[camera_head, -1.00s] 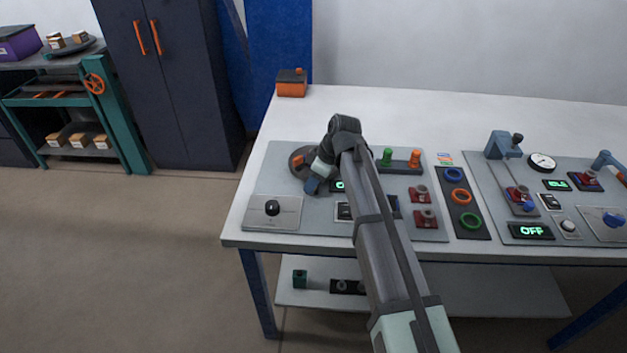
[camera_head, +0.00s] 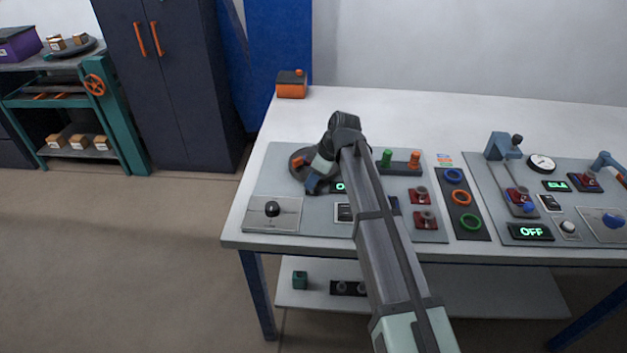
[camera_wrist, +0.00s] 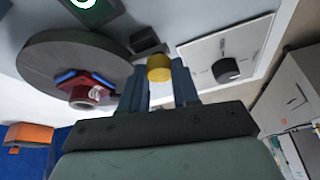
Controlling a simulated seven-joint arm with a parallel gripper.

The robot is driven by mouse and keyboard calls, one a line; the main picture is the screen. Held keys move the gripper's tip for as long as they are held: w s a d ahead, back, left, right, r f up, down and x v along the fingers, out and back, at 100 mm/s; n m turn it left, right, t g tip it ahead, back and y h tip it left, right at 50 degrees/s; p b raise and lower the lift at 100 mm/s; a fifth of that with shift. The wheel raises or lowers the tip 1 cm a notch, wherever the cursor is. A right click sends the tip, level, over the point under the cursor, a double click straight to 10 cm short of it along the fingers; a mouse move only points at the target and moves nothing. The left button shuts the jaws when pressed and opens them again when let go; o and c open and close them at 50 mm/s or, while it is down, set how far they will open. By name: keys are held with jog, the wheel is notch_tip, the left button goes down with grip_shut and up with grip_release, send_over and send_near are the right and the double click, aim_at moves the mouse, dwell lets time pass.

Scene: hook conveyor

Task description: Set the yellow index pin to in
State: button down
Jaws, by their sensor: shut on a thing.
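The yellow index pin (camera_wrist: 159,68) is a short yellow cylinder in the wrist view, between the two blue fingers of my gripper (camera_wrist: 160,85). My gripper is shut on it. In the head view my gripper (camera_head: 313,184) is low over the left panel, beside the dark round disc (camera_head: 297,160); the pin is hidden there. The disc (camera_wrist: 60,65) also shows in the wrist view, left of the fingers, with a red hub and a blue bar on it. A dark block (camera_wrist: 145,42) lies just beyond the pin. How far in the pin sits cannot be told.
A plate with a black knob (camera_head: 272,208) is at the panel's front left. Green and orange pegs (camera_head: 400,160) and red-based switches (camera_head: 420,205) lie right of my arm. An orange box (camera_head: 292,84) stands at the back left.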

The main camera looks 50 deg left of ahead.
jog(key=c, duration=0.8)
grip_release()
jog(key=shift+w+a, duration=0.1)
jog(key=shift+a, duration=0.05)
jog(key=v, duration=1.4)
jog(key=shift+f, duration=0.1)
